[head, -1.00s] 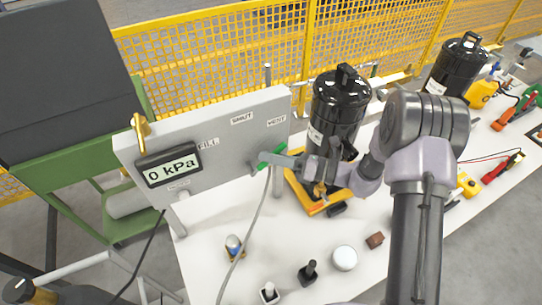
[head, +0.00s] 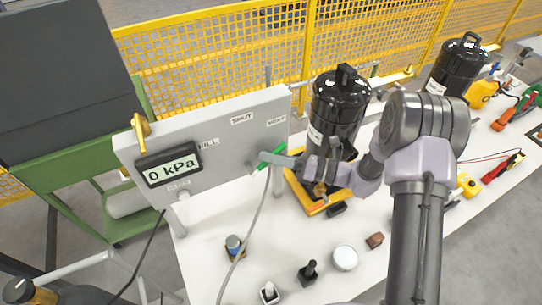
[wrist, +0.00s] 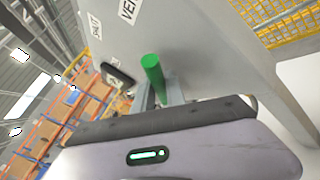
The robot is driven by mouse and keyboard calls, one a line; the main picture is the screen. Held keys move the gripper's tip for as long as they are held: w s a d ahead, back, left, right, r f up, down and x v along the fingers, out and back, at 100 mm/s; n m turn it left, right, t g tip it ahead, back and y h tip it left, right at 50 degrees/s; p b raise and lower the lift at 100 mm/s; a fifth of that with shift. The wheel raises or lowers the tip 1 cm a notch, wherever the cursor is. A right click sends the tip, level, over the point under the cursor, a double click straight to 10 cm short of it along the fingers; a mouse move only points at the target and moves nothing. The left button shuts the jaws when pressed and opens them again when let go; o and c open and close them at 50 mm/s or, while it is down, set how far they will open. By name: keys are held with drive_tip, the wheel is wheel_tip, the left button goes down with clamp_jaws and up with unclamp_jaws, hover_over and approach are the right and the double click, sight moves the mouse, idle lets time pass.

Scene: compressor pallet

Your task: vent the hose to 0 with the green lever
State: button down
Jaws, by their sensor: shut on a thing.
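The grey panel (head: 222,128) stands upright at the left end of the white table, with labels FILL, SHUT and VENT. Its display (head: 168,163) reads 0 kPa. The green lever (head: 268,158) is at the panel's lower right, slanting up and right, below the VENT label (head: 276,122). My gripper (head: 284,160) reaches it from the right and is shut on it. In the wrist view the green lever (wrist: 152,72) stands between the two fingers (wrist: 160,98); its lower part is hidden by my gripper. A thin grey hose (head: 258,213) hangs from near the lever.
A black tank (head: 338,105) stands close behind my gripper, near a yellow-orange frame (head: 315,208). A yellow mesh fence (head: 210,60) runs behind.

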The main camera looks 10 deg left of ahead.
sight(258, 167)
drive_tip(key=h+p, duration=0.1)
drive_tip(key=r+n+p, duration=0.1)
drive_tip(key=p, duration=0.1)
drive_tip(key=shift+s+a+r+h, duration=0.3)
drive_tip(key=shift+a+h, duration=0.1)
drive_tip(key=shift+s+a+r+n+h+p, duration=0.2)
drive_tip(key=shift+a+n+h+p, duration=0.1)
drive_tip(key=shift+n+h+p, duration=0.25)
drive_tip(key=shift+s+a+r+n+h+p, duration=0.15)
drive_tip(key=shift+s+a+n+h+p, duration=0.15)
drive_tip(key=shift+p, duration=0.35)
drive_tip(key=shift+s+a+r+n+t+h, duration=0.1)
drive_tip(key=shift+s+a+n+t+h, duration=0.25)
drive_tip(key=shift+a+n+t+h, duration=0.4)
drive_tip(key=shift+s+a+n+h, duration=0.2)
drive_tip(key=shift+s+n+h, duration=0.1)
drive_tip(key=shift+h, duration=0.3)
drive_tip(key=shift+s+a+n+h, duration=0.2)
drive_tip(key=shift+n+h, duration=0.1)
drive_tip(key=shift+h, duration=0.3)
drive_tip(key=c, duration=1.6)
unclamp_jaws()
drive_tip(key=shift+c, duration=0.2)
